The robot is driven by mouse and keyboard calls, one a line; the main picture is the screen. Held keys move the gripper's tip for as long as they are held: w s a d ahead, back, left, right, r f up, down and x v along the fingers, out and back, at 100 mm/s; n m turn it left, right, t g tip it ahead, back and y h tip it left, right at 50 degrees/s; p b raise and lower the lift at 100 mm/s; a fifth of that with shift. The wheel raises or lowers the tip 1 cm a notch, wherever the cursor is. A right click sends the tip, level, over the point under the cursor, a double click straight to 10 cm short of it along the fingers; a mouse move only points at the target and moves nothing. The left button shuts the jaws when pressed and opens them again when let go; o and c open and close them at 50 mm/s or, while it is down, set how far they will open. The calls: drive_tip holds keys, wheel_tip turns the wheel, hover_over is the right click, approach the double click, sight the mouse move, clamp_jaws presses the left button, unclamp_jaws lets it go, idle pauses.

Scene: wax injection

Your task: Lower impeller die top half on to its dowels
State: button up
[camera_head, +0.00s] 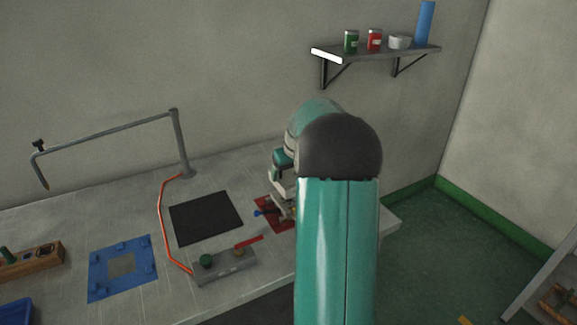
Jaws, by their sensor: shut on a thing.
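My gripper (283,196) is small in the view, low over the right part of the bench, and partly covered by my own teal arm. It is shut on a grey piece, which I take to be the impeller die top half; the piece is mostly hidden. The dowels and the lower half cannot be made out, nor whether the held piece touches anything.
A black mat (206,218) lies left of my gripper. A bent metal arm (105,132) stands behind. A shelf (375,52) hangs above.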

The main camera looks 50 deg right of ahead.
sight(288, 176)
drive_tip(key=shift+f, duration=1.5)
drive_tip(key=shift+f, duration=1.15)
idle(0.5)
drive_tip(key=o, duration=1.6)
drive_tip(key=shift+c, duration=0.2)
drive_tip(key=shift+o, duration=0.4)
drive_tip(key=shift+f, duration=0.15)
drive_tip(key=v, duration=1.4)
drive_tip(key=shift+a, duration=0.1)
